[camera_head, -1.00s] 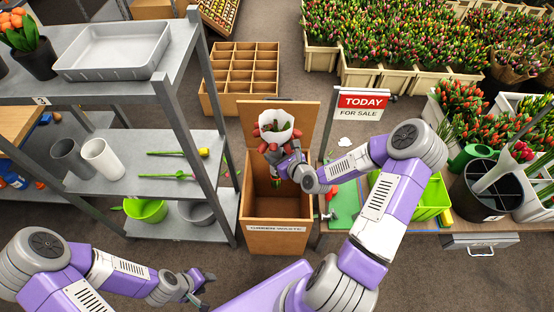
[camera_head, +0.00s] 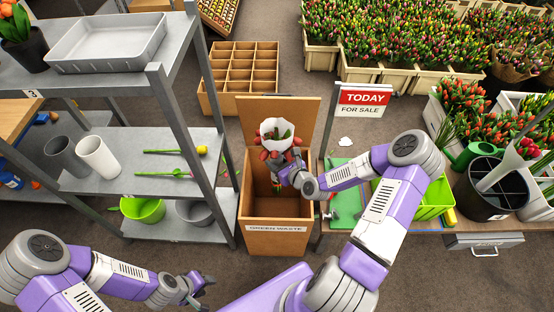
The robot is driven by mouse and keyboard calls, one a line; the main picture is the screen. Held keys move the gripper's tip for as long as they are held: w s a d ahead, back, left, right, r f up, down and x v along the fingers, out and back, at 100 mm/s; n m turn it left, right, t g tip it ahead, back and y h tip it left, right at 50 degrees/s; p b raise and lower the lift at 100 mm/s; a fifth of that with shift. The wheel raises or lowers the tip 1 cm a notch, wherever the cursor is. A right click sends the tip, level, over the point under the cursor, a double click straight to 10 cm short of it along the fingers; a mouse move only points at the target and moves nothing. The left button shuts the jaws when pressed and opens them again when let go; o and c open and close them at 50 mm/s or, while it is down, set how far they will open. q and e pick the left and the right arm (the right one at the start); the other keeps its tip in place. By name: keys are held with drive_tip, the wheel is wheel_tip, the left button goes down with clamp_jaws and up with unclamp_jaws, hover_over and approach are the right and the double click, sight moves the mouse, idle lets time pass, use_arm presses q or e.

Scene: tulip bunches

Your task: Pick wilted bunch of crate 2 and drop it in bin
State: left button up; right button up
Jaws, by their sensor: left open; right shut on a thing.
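The wilted bunch (camera_head: 276,132) is a white paper wrap with drooping red tulip heads around its lower edge. My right gripper (camera_head: 280,164) is shut on it and holds it over the open wooden bin; the fingers are partly hidden by the bunch and my wrist. The bin (camera_head: 277,237) is a tall box labelled GREEN WASTE, with its lid raised at the back. My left gripper (camera_head: 205,284) is open and empty at the lower left, in front of the shelf and apart from the bin.
A grey metal shelf (camera_head: 185,110) stands left of the bin with a tray, cups and loose tulips. A bench with a TODAY FOR SALE sign (camera_head: 363,102), a green tub (camera_head: 437,197) and a black bucket (camera_head: 487,206) is on the right. A divided wooden box (camera_head: 240,77) stands behind.

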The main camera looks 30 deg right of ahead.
sight(280, 187)
wheel_tip(280, 187, down, 14)
drive_tip(key=b, duration=0.7)
drive_tip(key=shift+b, duration=0.35)
drive_tip(key=shift+f, duration=1.15)
